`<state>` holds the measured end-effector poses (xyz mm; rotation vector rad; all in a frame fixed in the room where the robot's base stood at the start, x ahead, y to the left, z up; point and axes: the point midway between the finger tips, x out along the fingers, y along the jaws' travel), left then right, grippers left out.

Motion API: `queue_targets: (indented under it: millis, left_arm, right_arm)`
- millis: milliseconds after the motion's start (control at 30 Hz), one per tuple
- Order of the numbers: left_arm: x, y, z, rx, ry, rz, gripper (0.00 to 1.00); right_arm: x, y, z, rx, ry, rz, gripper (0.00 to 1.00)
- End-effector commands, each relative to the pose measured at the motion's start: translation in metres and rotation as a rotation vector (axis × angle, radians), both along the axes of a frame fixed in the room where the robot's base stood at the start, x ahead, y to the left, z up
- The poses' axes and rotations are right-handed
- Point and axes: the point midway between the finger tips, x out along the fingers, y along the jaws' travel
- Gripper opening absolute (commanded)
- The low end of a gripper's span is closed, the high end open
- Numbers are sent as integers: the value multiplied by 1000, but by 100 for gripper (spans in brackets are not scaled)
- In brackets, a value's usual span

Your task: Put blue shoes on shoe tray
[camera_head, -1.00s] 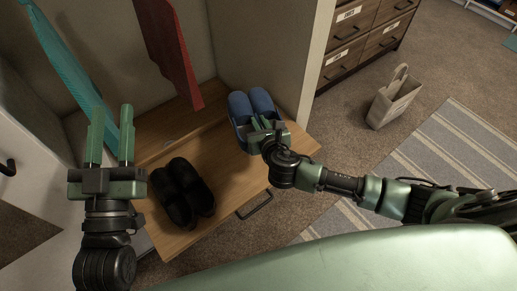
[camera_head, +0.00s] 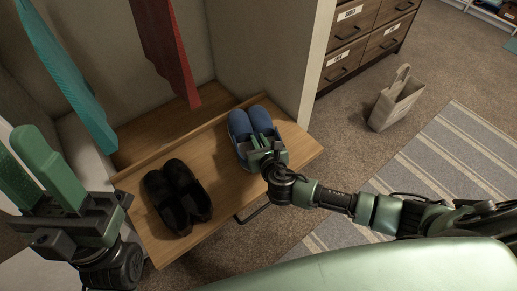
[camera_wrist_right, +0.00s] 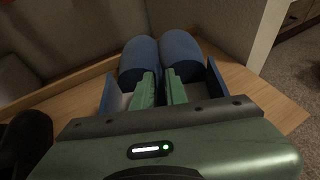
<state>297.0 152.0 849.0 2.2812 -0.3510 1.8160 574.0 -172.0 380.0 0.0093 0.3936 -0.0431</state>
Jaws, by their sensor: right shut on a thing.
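The pair of blue shoes (camera_head: 241,126) is at the right end of the wooden shoe tray (camera_head: 222,188). My right gripper (camera_head: 262,145) is shut on the blue shoes from the front. In the right wrist view, its fingers (camera_wrist_right: 159,84) come between the two blue shoes (camera_wrist_right: 138,60). I cannot tell whether the shoes rest fully on the tray or sit slightly above it. A pair of black shoes (camera_head: 176,194) lies on the tray's left part. My left gripper (camera_head: 20,150) is open and empty at the left, close to the camera.
A teal garment (camera_head: 68,75) and a red garment (camera_head: 168,55) hang above the tray. The cabinet's side panel (camera_head: 310,75) stands just right of the blue shoes. A beige bag (camera_head: 396,102) stands on the floor near a drawer unit (camera_head: 362,38). The tray between the shoe pairs is clear.

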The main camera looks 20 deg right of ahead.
Motion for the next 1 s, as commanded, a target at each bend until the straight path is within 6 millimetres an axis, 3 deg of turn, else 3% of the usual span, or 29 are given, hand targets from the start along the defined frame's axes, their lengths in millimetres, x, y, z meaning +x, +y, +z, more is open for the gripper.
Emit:
queue_targets:
  millis: [200,633,667,700,1000]
  left_arm:
    - [-4,1,-21,-5,-22,-1,35]
    - [-3,0,-21,-4,-21,-1,35]
    - [-3,0,-20,-4,-22,-1,35]
    - [-3,0,-20,-4,-23,-2,35]
    - [-3,0,-19,-5,-27,-2,35]
  right_arm:
    - [1,0,-35,-1,-2,-1,0]
    - [1,0,-39,0,-3,0,0]
    - [0,0,-40,0,1,0,22]
    - [0,0,-40,0,1,0,33]
    - [0,0,-40,0,1,-1,35]
